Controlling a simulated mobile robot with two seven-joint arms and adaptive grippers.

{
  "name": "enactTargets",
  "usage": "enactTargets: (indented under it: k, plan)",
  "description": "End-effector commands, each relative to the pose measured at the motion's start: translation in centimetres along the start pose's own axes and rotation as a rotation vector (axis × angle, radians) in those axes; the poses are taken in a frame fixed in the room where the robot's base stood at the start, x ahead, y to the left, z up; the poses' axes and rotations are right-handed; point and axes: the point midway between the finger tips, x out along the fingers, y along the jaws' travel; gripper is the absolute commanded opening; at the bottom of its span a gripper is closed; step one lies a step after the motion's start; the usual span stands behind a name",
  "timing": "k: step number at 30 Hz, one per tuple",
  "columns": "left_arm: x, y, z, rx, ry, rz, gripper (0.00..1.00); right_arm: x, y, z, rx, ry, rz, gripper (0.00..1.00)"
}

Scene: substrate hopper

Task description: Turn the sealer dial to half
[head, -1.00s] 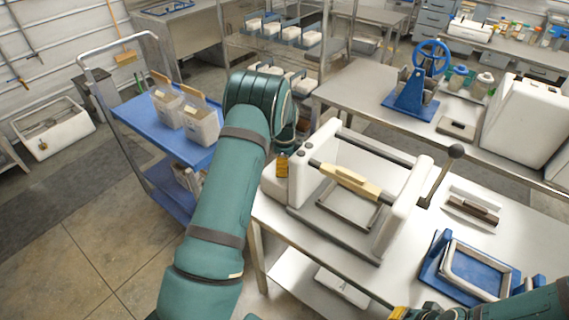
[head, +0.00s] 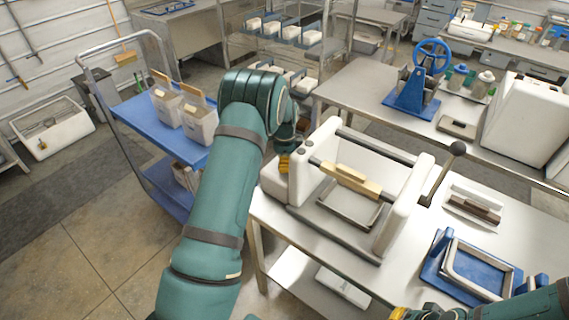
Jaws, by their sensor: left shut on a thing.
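The sealer (head: 388,238) is a white machine with dark bars and a pale wooden handle (head: 350,178), on the steel table at the right of centre. My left arm comes up from the bottom and bends down at the sealer's left end. My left gripper (head: 284,164) shows only in part, as a yellow piece against the sealer's left side. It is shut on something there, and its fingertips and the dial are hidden. My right gripper (head: 400,313) shows only as a small part at the bottom edge, and its fingers cannot be made out.
A lever with a dark knob (head: 457,148) stands at the sealer's right end. A blue frame (head: 436,262) and a small white tray (head: 481,191) lie to its right. A blue cart (head: 128,112) with white bags stands at the left.

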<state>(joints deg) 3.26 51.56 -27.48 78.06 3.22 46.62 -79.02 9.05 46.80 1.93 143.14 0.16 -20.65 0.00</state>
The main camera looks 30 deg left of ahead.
Motion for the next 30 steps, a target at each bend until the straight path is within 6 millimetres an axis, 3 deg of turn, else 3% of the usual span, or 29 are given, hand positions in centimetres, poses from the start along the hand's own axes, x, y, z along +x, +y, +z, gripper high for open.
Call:
enactTargets:
  k: [18,30]
  plan:
    - [0.2,0.2,0.0,-0.563,-0.001,0.003,0.06,2.2,0.7,0.2,0.0,0.001,0.004,0.0]
    - [0.2,0.3,-0.1,-0.795,-0.002,0.004,0.06,2.6,0.9,0.3,0.0,0.001,0.005,0.0]
